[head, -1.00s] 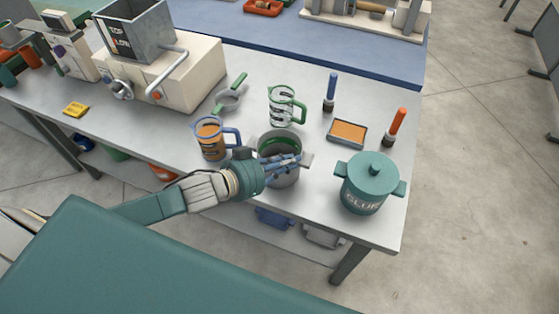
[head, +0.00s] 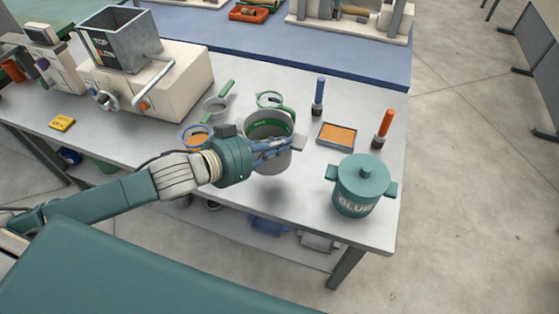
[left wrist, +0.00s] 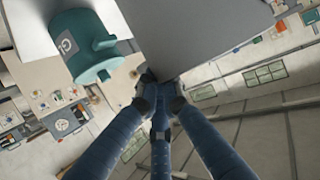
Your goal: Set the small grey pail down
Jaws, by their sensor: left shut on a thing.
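The small grey pail (head: 271,165) is off the table in the head view, with a shadow on the bench top below it. It looks about upright, and green shows inside its rim. My left gripper (head: 280,147) is shut on the pail, with its blue fingers across the near side. In the left wrist view, the fingers (left wrist: 160,92) meet the pail's large grey wall (left wrist: 197,35). My right gripper is in neither view.
The teal glue pot (head: 357,196) stands right of the pail on the grey bench (head: 225,185). Behind are a blue-rimmed jug (head: 194,138), a green-rimmed jug (head: 268,98), a green-handled strainer (head: 215,106) and an orange pad (head: 337,135). Bench room shows in front of the pail.

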